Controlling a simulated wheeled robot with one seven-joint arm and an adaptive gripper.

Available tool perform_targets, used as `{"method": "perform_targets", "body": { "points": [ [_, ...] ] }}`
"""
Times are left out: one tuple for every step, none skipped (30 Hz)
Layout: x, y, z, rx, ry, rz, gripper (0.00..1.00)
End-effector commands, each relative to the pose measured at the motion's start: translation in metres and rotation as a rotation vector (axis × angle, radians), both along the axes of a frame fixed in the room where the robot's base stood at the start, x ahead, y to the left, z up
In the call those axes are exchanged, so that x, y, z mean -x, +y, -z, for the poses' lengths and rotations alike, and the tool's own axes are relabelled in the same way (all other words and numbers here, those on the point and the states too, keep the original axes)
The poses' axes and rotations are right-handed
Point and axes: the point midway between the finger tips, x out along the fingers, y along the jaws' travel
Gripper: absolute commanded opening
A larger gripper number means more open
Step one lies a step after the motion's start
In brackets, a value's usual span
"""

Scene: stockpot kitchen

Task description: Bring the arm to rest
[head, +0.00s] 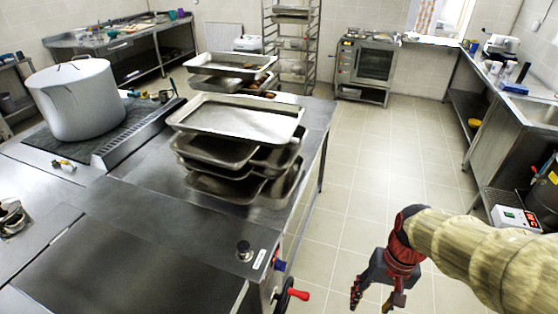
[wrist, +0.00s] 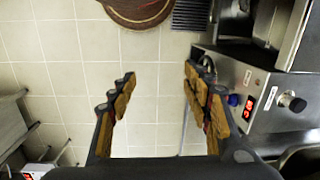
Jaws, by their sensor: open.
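My arm (head: 480,252) reaches in from the right edge of the head view, over the tiled floor. My gripper (head: 374,298) hangs at its end, pointing down, to the right of the steel counter and clear of it. In the wrist view my gripper (wrist: 157,100) shows two dark fingers with worn orange-brown pads, spread apart. Nothing is between them but the floor behind. The gripper is open and empty.
Stacked steel trays (head: 240,120) and a large stockpot (head: 78,98) stand on the steel counter (head: 150,245). A red-handled valve (head: 297,294) juts from its side, left of my gripper. An oven (head: 366,62) stands at the back. Floor (head: 385,165) between the counters is clear.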

Motion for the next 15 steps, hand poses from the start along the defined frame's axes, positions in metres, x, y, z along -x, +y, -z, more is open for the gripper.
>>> {"method": "perform_targets", "body": {
  "points": [
    [0.002, 0.000, -0.015, 0.029, -0.056, -0.035, 0.49],
    [0.004, 0.000, -0.023, 0.044, -0.084, -0.053, 0.49],
    [0.006, 0.000, -0.033, 0.065, -0.122, -0.074, 0.49],
    [0.008, 0.000, -0.040, 0.080, -0.150, -0.089, 0.49],
    [0.009, 0.000, -0.048, 0.093, -0.177, -0.103, 0.49],
    [0.012, 0.001, -0.057, 0.110, -0.213, -0.120, 0.49],
    [0.014, 0.002, -0.065, 0.121, -0.240, -0.132, 0.49],
    [0.017, 0.004, -0.072, 0.130, -0.268, -0.144, 0.49],
    [0.020, 0.005, -0.082, 0.142, -0.304, -0.157, 0.49],
    [0.022, 0.007, -0.090, 0.148, -0.333, -0.166, 0.49],
    [0.023, 0.010, -0.097, 0.152, -0.359, -0.174, 0.49],
    [0.026, 0.013, -0.106, 0.155, -0.395, -0.182, 0.49],
    [0.027, 0.015, -0.113, 0.157, -0.419, -0.188, 0.49],
    [0.028, 0.017, -0.119, 0.159, -0.444, -0.193, 0.49],
    [0.029, 0.020, -0.128, 0.161, -0.474, -0.200, 0.49]
  ]
}}
